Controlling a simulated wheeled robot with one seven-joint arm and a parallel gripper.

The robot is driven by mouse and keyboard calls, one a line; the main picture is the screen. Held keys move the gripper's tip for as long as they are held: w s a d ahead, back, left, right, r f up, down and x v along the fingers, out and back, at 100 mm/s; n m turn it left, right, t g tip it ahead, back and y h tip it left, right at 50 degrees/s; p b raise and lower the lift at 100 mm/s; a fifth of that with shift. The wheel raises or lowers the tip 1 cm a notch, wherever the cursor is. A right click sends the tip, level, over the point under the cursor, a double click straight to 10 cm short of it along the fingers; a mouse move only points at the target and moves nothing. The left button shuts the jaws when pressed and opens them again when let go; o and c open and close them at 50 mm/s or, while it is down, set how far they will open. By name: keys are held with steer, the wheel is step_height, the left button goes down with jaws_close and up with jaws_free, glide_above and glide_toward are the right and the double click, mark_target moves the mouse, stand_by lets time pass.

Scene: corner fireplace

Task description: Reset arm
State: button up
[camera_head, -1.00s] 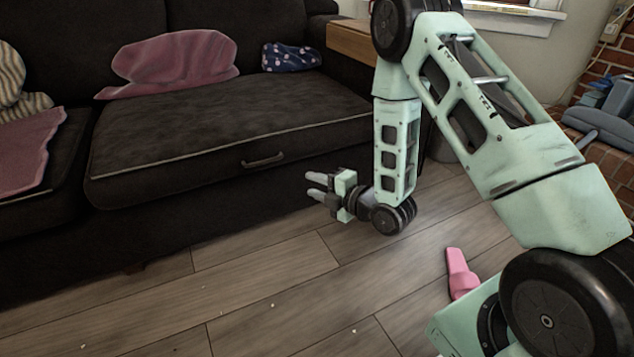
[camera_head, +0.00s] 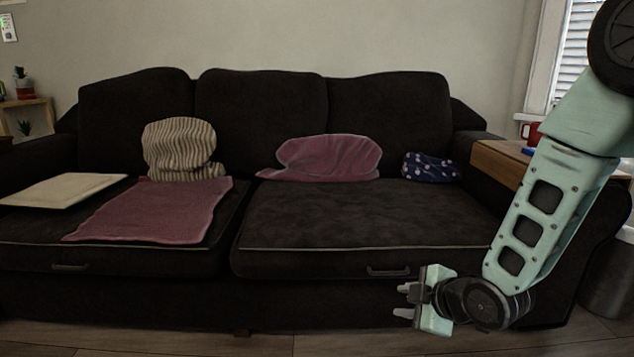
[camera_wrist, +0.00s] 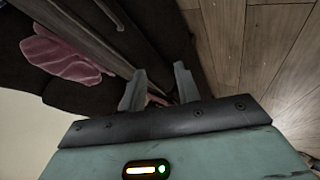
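My gripper (camera_head: 404,300) is in the lower right of the head view, in front of the base of the black sofa (camera_head: 365,225). My arm hangs down on the right side with the gripper pointing left. The two fingers stand apart with nothing between them. In the wrist view the two fingers (camera_wrist: 158,92) also show apart, with the sofa front and the wooden floor (camera_wrist: 255,45) beyond them.
The sofa carries a pink cloth (camera_head: 155,210), a striped cushion (camera_head: 180,150), a pink cushion (camera_head: 325,158), a navy dotted cloth (camera_head: 431,167) and a flat cream piece (camera_head: 65,190). A wooden armrest tray (camera_head: 502,163) with a red mug (camera_head: 531,132) is near my arm.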

steer(key=s+a+r+m+g+h+p, duration=0.1)
steer(key=s+r+m+g+p, duration=0.2)
steer(key=s+r, duration=0.5)
steer(key=s+a+r+m+g+h+p, duration=0.25)
steer(key=s+r, duration=0.25)
steer(key=s, duration=0.6)
steer(key=s+r+m+g+h+p, duration=0.1)
steer(key=s+r+m+g+p, duration=0.15)
steer(key=s+r, duration=0.55)
step_height(320, 180, up, 34)
steer(key=s+p, duration=0.1)
steer(key=p, duration=3.5)
steer(key=shift+s+a+m+g, duration=0.2)
steer(key=shift+a+m+g, duration=0.1)
steer(key=shift+g, duration=0.1)
steer(key=shift+y, duration=0.25)
steer(key=shift+c, duration=0.3)
